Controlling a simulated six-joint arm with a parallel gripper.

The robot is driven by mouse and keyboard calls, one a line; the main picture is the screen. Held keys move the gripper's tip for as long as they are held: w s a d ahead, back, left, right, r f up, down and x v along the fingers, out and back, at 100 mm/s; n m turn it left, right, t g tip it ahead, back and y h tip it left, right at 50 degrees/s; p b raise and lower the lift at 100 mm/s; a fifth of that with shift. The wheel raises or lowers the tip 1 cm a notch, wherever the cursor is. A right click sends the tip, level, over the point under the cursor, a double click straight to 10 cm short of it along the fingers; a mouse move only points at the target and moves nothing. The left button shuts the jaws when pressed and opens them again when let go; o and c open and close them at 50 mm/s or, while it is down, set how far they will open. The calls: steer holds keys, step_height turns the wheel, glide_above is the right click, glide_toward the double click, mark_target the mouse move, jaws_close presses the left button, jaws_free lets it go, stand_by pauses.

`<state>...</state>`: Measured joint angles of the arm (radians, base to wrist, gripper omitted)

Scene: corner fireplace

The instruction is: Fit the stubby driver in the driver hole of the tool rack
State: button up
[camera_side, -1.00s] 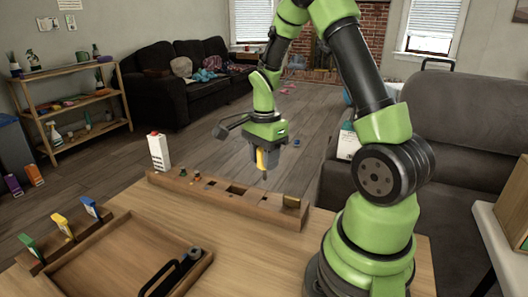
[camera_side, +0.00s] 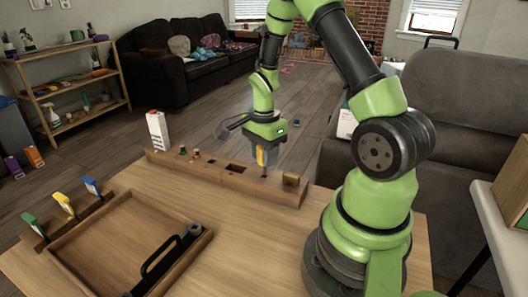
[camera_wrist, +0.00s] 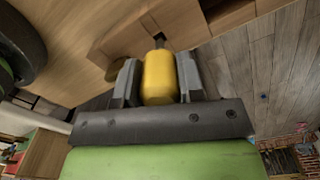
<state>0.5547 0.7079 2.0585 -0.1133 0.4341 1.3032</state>
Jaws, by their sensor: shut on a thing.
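The stubby driver (camera_side: 260,157) has a yellow handle and hangs upright, tip down, in my gripper (camera_side: 262,161). In the wrist view, the two grey fingers of my gripper (camera_wrist: 159,82) are shut on either side of the yellow driver handle (camera_wrist: 159,70). The wooden tool rack (camera_side: 218,179) is a long block with several holes along its top. A dark shaft shows past the handle against the rack wood (camera_wrist: 120,40). I cannot tell whether the tip has entered the hole.
A white box with a red top (camera_side: 157,131) stands at the rack's left end. A wooden tray (camera_side: 75,262) with a black-handled item (camera_side: 168,258) is at the front left. The table between tray and rack is clear.

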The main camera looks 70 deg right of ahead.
steer(key=shift+f, duration=1.95)
stand_by(1.2)
steer(key=o, duration=0.9)
steer(key=shift+r, duration=0.1)
step_height(320, 180, up, 10)
steer(key=shift+f, duration=0.15)
steer(key=s+a+r+n+t, duration=0.2)
steer(key=s+a+r+n, duration=0.1)
steer(key=a+r+n, duration=0.2)
steer(key=s+a+r+n+t+y, duration=0.1)
steer(key=s+a+r+n+t, duration=0.1)
steer(key=a+r+n, duration=0.4)
steer(key=s+a+r+n+t+y, duration=0.1)
steer(key=s+a+r+n+t, duration=0.2)
steer(key=s+a+r+n, duration=0.1)
steer(key=shift+s+a+r+n, duration=0.2)
steer(key=shift+a+r+n, duration=0.25)
steer(key=shift+a+n, duration=0.35)
steer(key=shift+s+a+r+n, duration=0.15)
steer(key=shift+a+r+n, duration=0.35)
steer(key=shift+n, duration=0.5)
